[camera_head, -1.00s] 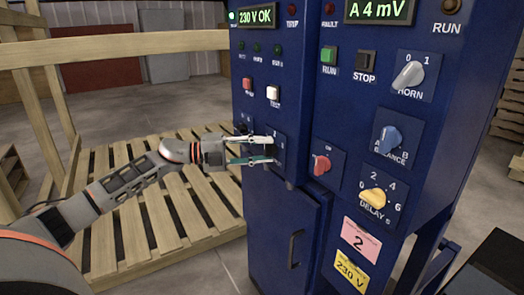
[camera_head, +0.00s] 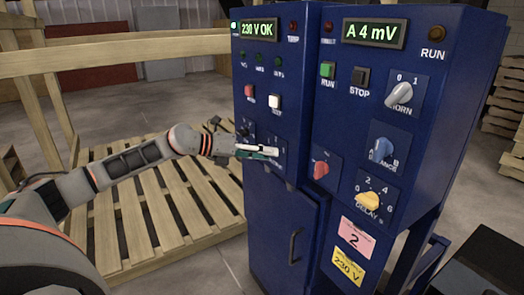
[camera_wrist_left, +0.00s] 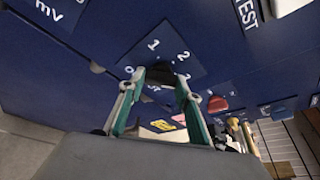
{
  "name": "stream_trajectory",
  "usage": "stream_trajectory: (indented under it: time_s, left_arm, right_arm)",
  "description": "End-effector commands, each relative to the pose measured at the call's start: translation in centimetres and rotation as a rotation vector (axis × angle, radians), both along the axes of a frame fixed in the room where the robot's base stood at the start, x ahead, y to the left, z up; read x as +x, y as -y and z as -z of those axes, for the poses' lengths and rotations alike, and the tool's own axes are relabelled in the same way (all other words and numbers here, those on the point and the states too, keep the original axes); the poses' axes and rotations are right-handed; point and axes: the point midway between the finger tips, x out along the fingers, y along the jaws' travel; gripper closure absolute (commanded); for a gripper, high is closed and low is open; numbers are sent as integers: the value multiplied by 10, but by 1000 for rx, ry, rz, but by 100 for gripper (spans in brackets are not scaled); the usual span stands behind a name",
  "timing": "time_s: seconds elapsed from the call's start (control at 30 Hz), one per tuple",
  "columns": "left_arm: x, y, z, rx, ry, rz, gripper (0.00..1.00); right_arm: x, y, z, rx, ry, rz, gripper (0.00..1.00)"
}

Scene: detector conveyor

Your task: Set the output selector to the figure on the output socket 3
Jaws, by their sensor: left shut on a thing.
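The output selector is a dark knob (camera_wrist_left: 160,76) on a square blue plate (camera_wrist_left: 172,50) with white figures; 1 and 2 read clearly in the left wrist view, the others are partly hidden. My left gripper (camera_wrist_left: 160,90) is shut on this knob. In the head view the left gripper (camera_head: 277,152) reaches in from the left to the lower part of the left cabinet front and covers most of the knob. Which figure the knob points at cannot be told. No output socket with a figure 3 can be made out. My right gripper is not in view.
Near the selector are a red button (camera_head: 250,90), a white button (camera_head: 275,102) and a red knob (camera_head: 320,170). A wooden pallet (camera_head: 130,235) lies left of the cabinet.

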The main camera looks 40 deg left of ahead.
Motion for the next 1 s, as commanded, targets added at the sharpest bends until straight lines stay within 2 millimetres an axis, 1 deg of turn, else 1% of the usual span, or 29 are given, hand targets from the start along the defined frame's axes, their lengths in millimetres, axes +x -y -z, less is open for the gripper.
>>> stream_trajectory:
  time_s: [0.03, 0.23, 0.5, 0.83, 0.87, 0.9, 0.93, 1.0]
  left_arm:
    - [-1, 1, -5, 23, 12, 2, 88]
    - [-1, 1, -2, 95, 40, 2, 88]
    - [-1, 1, 1, 131, 52, 1, 88]
    - [-1, 1, 2, 132, 52, 2, 88]
    - [-1, 1, 2, 132, 52, 2, 64]
    - [0, 1, 2, 132, 52, 2, 54]
    - [0, 1, 2, 132, 52, 2, 50]
    - [0, 1, 1, 131, 53, 1, 50]
  right_arm:
    - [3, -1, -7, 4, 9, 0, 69]
    - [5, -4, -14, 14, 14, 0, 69]
    - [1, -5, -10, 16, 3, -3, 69]
    - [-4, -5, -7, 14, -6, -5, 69]
    - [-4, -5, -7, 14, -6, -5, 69]
    - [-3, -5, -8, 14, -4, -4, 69]
    - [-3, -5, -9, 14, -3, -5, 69]
    - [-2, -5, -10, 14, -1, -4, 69]
